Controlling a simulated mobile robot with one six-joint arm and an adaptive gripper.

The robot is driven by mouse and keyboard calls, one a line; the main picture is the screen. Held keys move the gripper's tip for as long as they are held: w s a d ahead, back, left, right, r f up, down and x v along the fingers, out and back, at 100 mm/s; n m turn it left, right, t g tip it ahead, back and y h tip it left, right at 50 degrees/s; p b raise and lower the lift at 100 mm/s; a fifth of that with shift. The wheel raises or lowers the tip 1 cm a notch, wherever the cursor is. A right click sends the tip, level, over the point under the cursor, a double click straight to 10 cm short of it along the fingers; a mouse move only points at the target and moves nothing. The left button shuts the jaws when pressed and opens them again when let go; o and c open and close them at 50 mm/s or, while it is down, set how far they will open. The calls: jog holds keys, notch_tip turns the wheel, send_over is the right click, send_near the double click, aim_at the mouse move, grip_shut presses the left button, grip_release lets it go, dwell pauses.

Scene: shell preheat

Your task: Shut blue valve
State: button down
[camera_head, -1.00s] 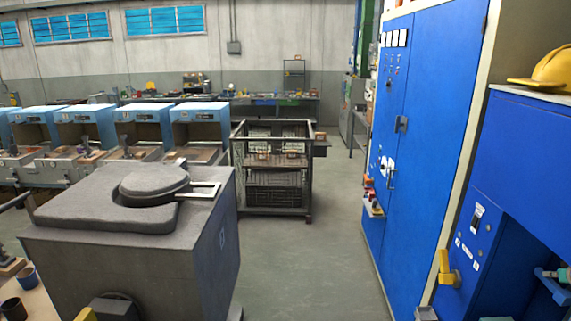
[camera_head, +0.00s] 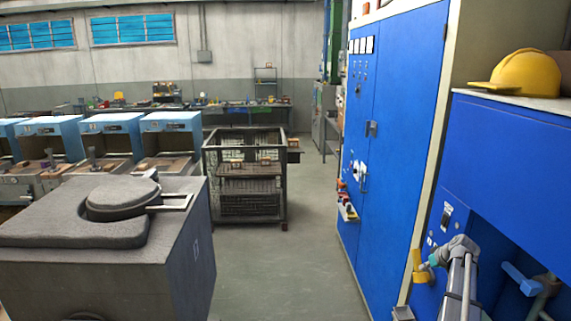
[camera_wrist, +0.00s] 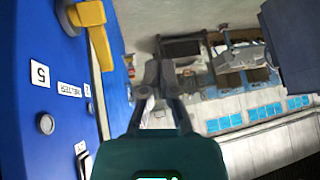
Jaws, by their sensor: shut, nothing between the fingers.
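The blue valve (camera_head: 522,280) has a blue lever handle on a grey pipe, low at the right of the head view, beside the blue furnace panel. Its handle lies slantwise. My gripper (camera_head: 426,266) is left of it, apart from it, and looks close to the yellow valve (camera_head: 418,262) in that view. In the wrist view my gripper (camera_wrist: 160,75) is shut and empty, with the yellow valve handle (camera_wrist: 97,35) to its upper left. I cannot clearly make out the blue valve in the wrist view.
The blue panel (camera_wrist: 45,70) with labels and knobs is close to my gripper. A yellow hard hat (camera_head: 525,72) sits on the ledge above. A tall blue cabinet (camera_head: 400,120) stands beyond. A grey furnace block (camera_head: 180,245) is at left; the floor (camera_head: 270,270) between is clear.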

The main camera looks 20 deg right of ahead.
jog(key=w+a+f+g+y, duration=0.1)
jog(key=a+f+g, duration=0.1)
jog(key=a, duration=1.3)
jog(key=a+f+g, duration=0.1)
jog(key=a+g, duration=0.1)
jog(key=a, duration=1.4)
jog(key=s+a+g, duration=0.1)
jog(key=s+a, duration=0.2)
jog(key=a, duration=0.4)
jog(key=s+a+f+g+h, duration=0.1)
jog(key=s+a, duration=0.3)
jog(key=a, duration=0.3)
jog(key=s+a+n+g+h, duration=0.1)
jog(key=s+a, duration=0.3)
jog(key=a, duration=0.3)
jog(key=shift+a+f+b, duration=0.25)
jog(key=shift+a+b, duration=0.05)
jog(key=shift+b, duration=0.1)
jog(key=shift+s, duration=0.1)
jog(key=shift+d, duration=0.15)
